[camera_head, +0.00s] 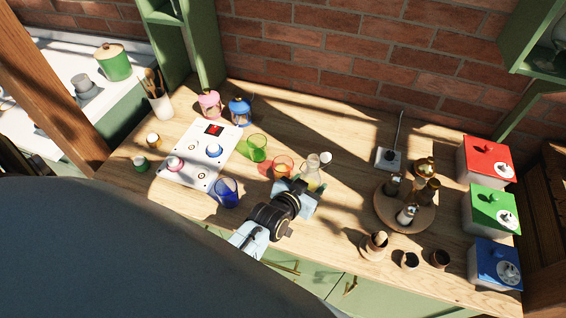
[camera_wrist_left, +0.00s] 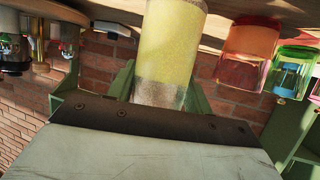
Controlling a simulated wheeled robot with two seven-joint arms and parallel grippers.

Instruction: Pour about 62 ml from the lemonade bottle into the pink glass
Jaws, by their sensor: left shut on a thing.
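The lemonade bottle (camera_head: 313,172) is clear with pale yellow liquid. An orange-red glass (camera_head: 282,163) stands just left of the bottle and also shows in the left wrist view (camera_wrist_left: 249,52). My right gripper is not in view.
A green glass (camera_head: 257,148) and a blue glass (camera_head: 226,192) stand left of the bottle. A white panel (camera_head: 203,174) lies further left. A round wooden tray (camera_head: 390,219) with small bottles, several brown cups and coloured boxes (camera_head: 489,208) stand right.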

